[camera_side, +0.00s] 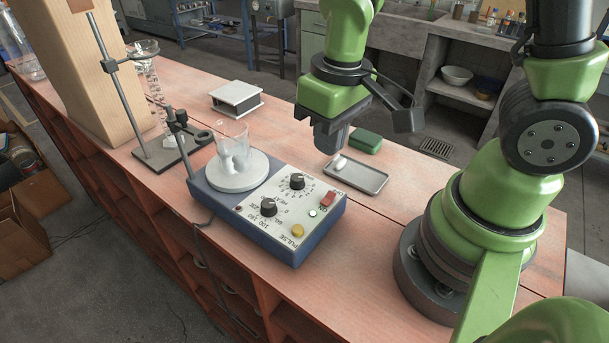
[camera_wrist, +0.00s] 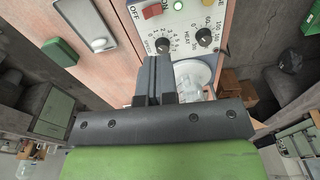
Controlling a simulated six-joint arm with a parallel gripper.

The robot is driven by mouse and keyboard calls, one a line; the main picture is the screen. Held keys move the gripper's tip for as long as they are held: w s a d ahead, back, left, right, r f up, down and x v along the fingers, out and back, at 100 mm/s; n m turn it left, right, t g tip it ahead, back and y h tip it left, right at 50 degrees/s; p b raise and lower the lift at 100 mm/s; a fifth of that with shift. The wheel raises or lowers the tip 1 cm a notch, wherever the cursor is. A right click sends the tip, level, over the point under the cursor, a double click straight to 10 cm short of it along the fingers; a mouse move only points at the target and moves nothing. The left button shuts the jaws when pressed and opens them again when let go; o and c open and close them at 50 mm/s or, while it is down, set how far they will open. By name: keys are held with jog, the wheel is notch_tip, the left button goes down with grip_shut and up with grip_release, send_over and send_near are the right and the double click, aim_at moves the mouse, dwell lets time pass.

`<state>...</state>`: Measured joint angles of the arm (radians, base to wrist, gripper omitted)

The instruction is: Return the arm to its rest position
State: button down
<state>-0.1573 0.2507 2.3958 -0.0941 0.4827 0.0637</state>
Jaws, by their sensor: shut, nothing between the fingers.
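My gripper (camera_side: 332,137) is shut and empty. In the side view it hangs pointing down above the bench, behind the hotplate stirrer and close to the metal tray. In the wrist view my gripper (camera_wrist: 154,62) shows its two fingers together, in front of the stirrer's dial panel. My green arm reaches in from the right of the side view, with its base on the bench's right part.
A blue hotplate stirrer (camera_side: 315,229) carries a glass beaker (camera_side: 234,145). A metal tray (camera_side: 368,179) holds a small white item. Bare bench (camera_side: 375,235) lies before my base.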

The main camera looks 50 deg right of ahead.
jog(key=s+r+m+t+y, duration=0.1)
jog(key=s+r+t, duration=0.2)
jog(key=r, duration=0.4)
jog(key=s+r+m+t, duration=0.2)
jog(key=s+r+t, duration=0.1)
jog(key=r, duration=0.5)
jog(key=shift+s+d+y, duration=0.4)
jog(key=shift+s+d, duration=0.05)
jog(key=shift+s, duration=0.15)
dwell(0.4)
